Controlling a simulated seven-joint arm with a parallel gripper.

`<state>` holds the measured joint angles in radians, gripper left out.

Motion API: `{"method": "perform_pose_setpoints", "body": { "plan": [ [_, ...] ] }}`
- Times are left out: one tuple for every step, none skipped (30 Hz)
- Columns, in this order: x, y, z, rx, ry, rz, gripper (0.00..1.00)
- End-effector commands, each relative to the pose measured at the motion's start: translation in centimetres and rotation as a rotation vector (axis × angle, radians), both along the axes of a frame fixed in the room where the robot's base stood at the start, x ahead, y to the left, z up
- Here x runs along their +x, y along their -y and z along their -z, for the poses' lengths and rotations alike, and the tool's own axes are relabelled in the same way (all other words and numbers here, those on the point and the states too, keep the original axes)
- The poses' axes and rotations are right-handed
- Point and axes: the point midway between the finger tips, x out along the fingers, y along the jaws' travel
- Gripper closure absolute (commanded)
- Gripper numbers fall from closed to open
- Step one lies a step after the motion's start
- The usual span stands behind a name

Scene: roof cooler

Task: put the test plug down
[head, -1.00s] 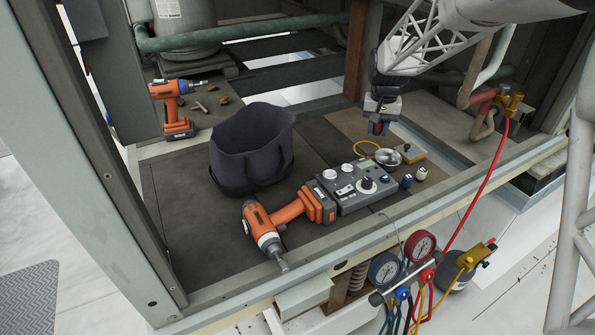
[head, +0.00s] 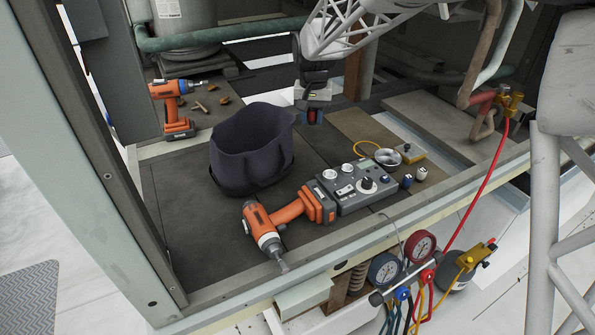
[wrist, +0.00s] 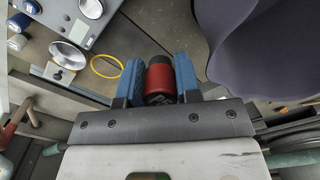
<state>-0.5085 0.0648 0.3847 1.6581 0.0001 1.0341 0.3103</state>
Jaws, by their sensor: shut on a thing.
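My gripper (head: 313,116) is at the right of the dark bag in the head view, above the dark floor panel (head: 318,148). In the wrist view its two blue fingers are shut on the test plug (wrist: 159,82), a short red and black cylinder. The plug sits upright between the fingers in that view. In the head view the plug is mostly hidden by the gripper. The exact gap below the plug cannot be told.
A dark open bag (head: 250,155) stands left of my gripper. A grey test box (head: 360,192), an orange drill (head: 290,215), a yellow ring (head: 364,148) and small caps lie in front. Another orange drill (head: 172,105) stands at the back left. Bare panel shows between bag and box.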

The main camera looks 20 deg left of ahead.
Motion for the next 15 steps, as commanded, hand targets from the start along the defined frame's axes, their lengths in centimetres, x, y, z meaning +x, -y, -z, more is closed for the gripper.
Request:
{"method": "perform_pose_setpoints", "body": {
  "plan": [
    [0.0, 0.0, 0.0, 0.0, 0.0, 0.0, 0.92],
    [0.0, 0.0, 0.0, 0.0, 0.0, 0.0, 0.92],
    [0.0, 0.0, 0.0, 0.0, 0.0, 0.0, 0.92],
    [0.0, 0.0, 0.0, 0.0, 0.0, 0.0, 0.92],
    [0.0, 0.0, 0.0, 0.0, 0.0, 0.0, 0.92],
    [0.0, 0.0, 0.0, 0.0, 0.0, 0.0, 0.92],
    [0.0, 0.0, 0.0, 0.0, 0.0, 0.0, 0.92],
    [0.0, 0.0, 0.0, 0.0, 0.0, 0.0, 0.92],
    [0.0, 0.0, 0.1, 0.0, 0.0, 0.0, 0.92],
    [0.0, 0.0, 0.1, 0.0, 0.0, 0.0, 0.92],
    [0.0, 0.0, 0.2, 0.0, 0.0, 0.0, 0.92],
    [0.0, 0.0, 0.4, 0.0, 0.0, 0.0, 0.92],
    [0.0, 0.0, 0.6, 0.0, -0.001, 0.0, 0.92],
    [0.0, 0.0, 0.9, 0.0, -0.001, 0.0, 0.92],
    [0.0, 0.0, 1.3, -0.001, -0.002, 0.0, 0.92]
  ]
}}
